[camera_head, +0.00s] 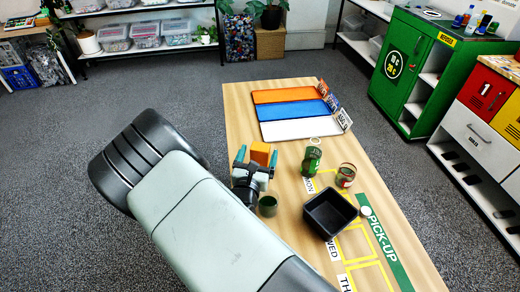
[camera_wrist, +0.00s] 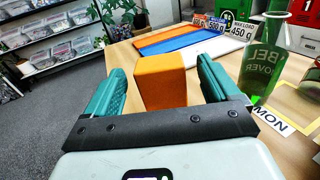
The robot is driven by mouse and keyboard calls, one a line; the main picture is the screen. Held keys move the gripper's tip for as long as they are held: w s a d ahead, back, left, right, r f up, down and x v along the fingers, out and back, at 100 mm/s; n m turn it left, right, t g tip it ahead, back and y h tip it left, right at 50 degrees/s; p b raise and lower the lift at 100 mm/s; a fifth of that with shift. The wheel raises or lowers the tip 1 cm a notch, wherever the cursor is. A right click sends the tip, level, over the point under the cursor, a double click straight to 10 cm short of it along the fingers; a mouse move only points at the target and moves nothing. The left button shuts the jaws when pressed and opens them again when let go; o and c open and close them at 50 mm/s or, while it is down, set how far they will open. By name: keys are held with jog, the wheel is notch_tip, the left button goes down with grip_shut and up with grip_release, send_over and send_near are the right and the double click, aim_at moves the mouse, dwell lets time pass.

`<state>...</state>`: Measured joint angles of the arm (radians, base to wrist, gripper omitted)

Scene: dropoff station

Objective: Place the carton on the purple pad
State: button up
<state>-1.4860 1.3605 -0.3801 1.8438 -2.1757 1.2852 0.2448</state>
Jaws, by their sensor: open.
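An orange box-shaped carton (camera_head: 261,153) stands upright on the wooden table; it also shows in the wrist view (camera_wrist: 160,81). My gripper (camera_head: 256,160) is open, its teal fingers on either side of the carton. In the wrist view my gripper (camera_wrist: 160,90) shows gaps between both fingers and the carton. I see no purple pad; the flat pads at the table's far end are orange (camera_head: 285,95), blue (camera_head: 292,110) and white (camera_head: 300,128).
A green bottle (camera_head: 311,158) and a jar (camera_head: 345,176) stand to the right of the carton. A green cup (camera_head: 267,206) is close to my gripper. A black bin (camera_head: 329,214) lies nearer. Sign cards (camera_head: 335,106) stand along the pads' right edge.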

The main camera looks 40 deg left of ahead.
jog(key=v, duration=0.9)
jog(key=w+d+r+m+h, duration=1)
jog(key=d+r+m+h, duration=0.1)
jog(key=d+r, duration=0.1)
jog(key=d+r+m+g+h, duration=0.3)
jog(key=d+r+m+g, duration=0.15)
jog(key=d, duration=0.25)
jog(key=d+r+m+g+h, duration=0.3)
jog(key=d+r+m, duration=0.1)
jog(key=d+m, duration=0.25)
jog(key=s+d+r+m+g+y, duration=0.25)
jog(key=s+d+m, duration=0.2)
jog(key=d, duration=0.25)
jog(key=s+d+r+m+g+y, duration=0.1)
jog(key=s+d+r+m+g, duration=0.25)
jog(key=d+m, duration=0.2)
jog(key=s+d+r+m+t+y, duration=0.2)
jog(key=s+r+m+y, duration=0.4)
jog(key=s+r+m, duration=0.2)
jog(key=shift+s+d+r+y, duration=0.2)
jog(key=shift+s+r+y, duration=0.15)
jog(key=shift+s+r, duration=0.15)
